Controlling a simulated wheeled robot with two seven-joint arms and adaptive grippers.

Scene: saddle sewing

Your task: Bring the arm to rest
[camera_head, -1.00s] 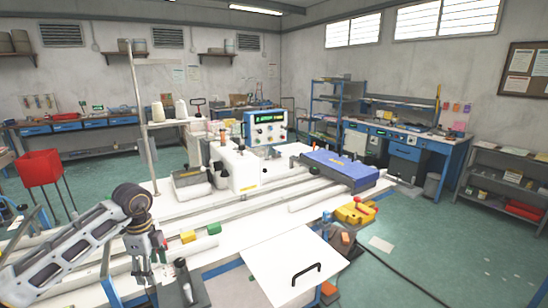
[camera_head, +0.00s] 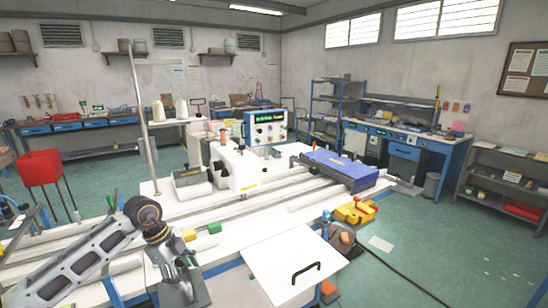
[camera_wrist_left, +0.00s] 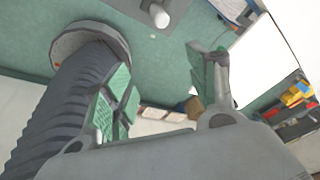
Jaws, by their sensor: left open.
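My left arm comes in from the lower left in the head view. Its gripper (camera_head: 180,274) hangs tilted above the front left of the white worktable (camera_head: 225,242), in front of a dark grey plate (camera_head: 200,292). In the left wrist view the two fingers with green pads (camera_wrist_left: 163,85) stand apart with nothing between them. A dark ribbed cylinder (camera_wrist_left: 65,105) fills the left of that view, beside the near finger; I cannot tell whether they touch. My right gripper is not in view.
A white sewing machine (camera_head: 236,165) stands on the table among long rails. A blue box (camera_head: 340,168) lies on the right end. A white panel with a black handle (camera_head: 290,262) is at the front. Yellow parts (camera_head: 355,212) sit at the right edge.

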